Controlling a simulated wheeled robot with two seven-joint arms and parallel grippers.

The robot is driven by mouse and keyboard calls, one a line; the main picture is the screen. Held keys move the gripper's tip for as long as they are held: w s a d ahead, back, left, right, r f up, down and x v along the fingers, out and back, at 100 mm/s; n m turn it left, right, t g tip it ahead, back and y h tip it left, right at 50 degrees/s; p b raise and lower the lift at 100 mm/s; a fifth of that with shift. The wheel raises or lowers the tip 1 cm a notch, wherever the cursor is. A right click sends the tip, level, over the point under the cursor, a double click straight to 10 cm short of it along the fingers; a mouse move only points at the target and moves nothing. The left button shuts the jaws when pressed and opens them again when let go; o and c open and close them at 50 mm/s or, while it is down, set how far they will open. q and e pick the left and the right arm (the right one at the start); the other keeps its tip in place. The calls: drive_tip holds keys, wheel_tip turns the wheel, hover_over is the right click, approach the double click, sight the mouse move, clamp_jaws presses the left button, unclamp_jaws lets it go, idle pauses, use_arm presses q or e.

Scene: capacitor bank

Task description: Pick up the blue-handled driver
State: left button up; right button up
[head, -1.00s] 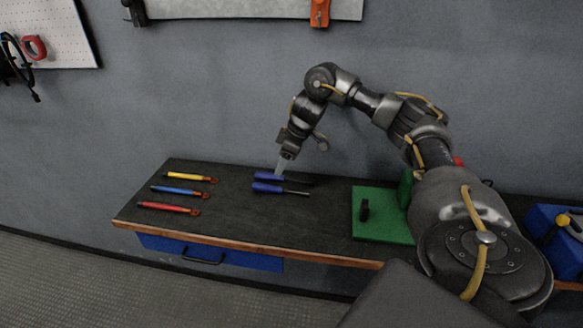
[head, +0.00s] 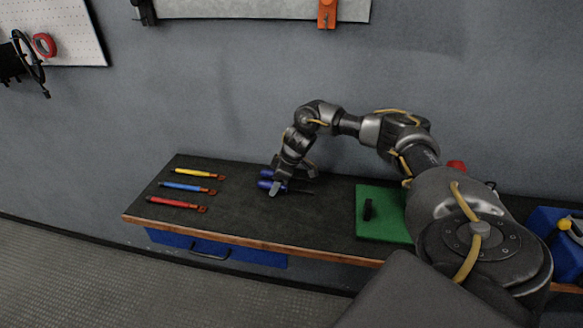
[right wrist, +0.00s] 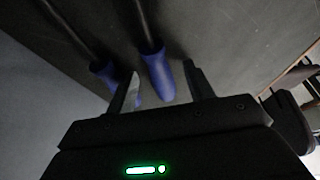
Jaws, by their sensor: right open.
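Two drivers with blue handles lie side by side on the dark bench top. In the head view the farther blue handle (head: 266,173) and the nearer blue handle (head: 265,185) show beside my right gripper (head: 283,187), which partly covers them. In the right wrist view my right gripper (right wrist: 163,80) is open. One blue handle (right wrist: 158,76) lies between its two fingers, with its dark shaft running away. The other blue handle (right wrist: 106,73) lies at the left finger, partly hidden behind it. I cannot tell whether either finger touches a handle. My left gripper is out of view.
Yellow (head: 193,172), blue (head: 182,187) and red (head: 172,203) slim tools lie at the bench's left. A green board (head: 382,222) with a black piece on it is to the right. A grey wall stands behind the bench (head: 235,222), and a blue drawer is below.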

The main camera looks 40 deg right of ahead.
drive_tip(key=shift+c, duration=0.4)
drive_tip(key=c, duration=1.1)
drive_tip(key=shift+o, duration=0.2)
drive_tip(key=shift+r, duration=0.1)
drive_tip(key=shift+r+b, duration=0.55)
drive_tip(key=shift+r, duration=0.05)
drive_tip(key=w+a+r+b, duration=0.2)
drive_tip(key=w+a+r, duration=0.5)
drive_tip(key=a+r, duration=0.4)
drive_tip(key=shift+a+r+b, duration=0.35)
drive_tip(key=shift+a, duration=0.2)
